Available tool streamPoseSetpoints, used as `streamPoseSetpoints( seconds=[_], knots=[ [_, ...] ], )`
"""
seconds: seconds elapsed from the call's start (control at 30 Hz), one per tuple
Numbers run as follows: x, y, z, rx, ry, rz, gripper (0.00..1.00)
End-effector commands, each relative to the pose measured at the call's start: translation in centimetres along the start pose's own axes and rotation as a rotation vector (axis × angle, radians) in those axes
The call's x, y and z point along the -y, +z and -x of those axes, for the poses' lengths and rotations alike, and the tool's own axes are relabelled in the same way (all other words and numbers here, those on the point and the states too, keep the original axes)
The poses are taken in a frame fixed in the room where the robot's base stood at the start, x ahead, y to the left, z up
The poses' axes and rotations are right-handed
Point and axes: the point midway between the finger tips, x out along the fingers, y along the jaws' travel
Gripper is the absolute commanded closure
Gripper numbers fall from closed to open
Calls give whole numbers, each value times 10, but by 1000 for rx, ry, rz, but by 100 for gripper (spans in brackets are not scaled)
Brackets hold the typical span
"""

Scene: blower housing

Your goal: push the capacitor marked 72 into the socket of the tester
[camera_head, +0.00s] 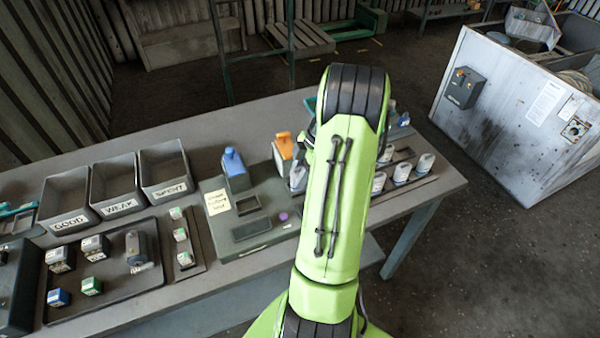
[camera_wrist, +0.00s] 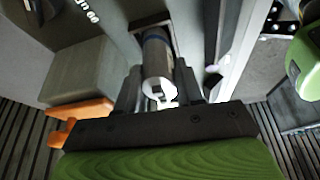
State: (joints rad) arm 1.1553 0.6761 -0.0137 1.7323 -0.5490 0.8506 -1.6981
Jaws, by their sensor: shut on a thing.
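In the wrist view my gripper (camera_wrist: 158,88) is shut on a capacitor (camera_wrist: 157,62), a silver can with a dark blue band. Its pale end faces the camera. Its far end is at a dark rectangular opening (camera_wrist: 148,22) in a grey surface; I cannot tell how far in it is. No 72 is readable. In the head view the tester (camera_head: 215,238) is a grey box with a yellow note, dark recesses and a purple button. My arm hides the gripper there. A pale, blue-grey object (camera_head: 298,178) shows at the arm's left edge, unclear.
An orange-topped block (camera_head: 284,146) stands close by and shows left of the gripper in the wrist view (camera_wrist: 75,75). Bins marked GOOD (camera_head: 67,224), WEAK (camera_head: 118,208) and SPENT (camera_head: 169,190) are left. Several pale-topped items (camera_head: 402,173) stand right.

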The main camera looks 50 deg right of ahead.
Motion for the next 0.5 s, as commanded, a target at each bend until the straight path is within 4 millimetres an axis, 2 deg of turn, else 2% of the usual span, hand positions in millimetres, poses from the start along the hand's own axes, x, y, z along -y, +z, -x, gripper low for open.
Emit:
streamPoseSetpoints(
  seconds=[0.2, 0.23, 0.4, 0.5],
  knots=[
    [0, 2, -5, 0, 0, 0, 85],
    [0, 2, -5, 0, 0, 0, 60],
    [0, 2, -4, 0, 0, 0, 34],
    [0, 2, -4, 0, 0, 0, 34]
  ],
)
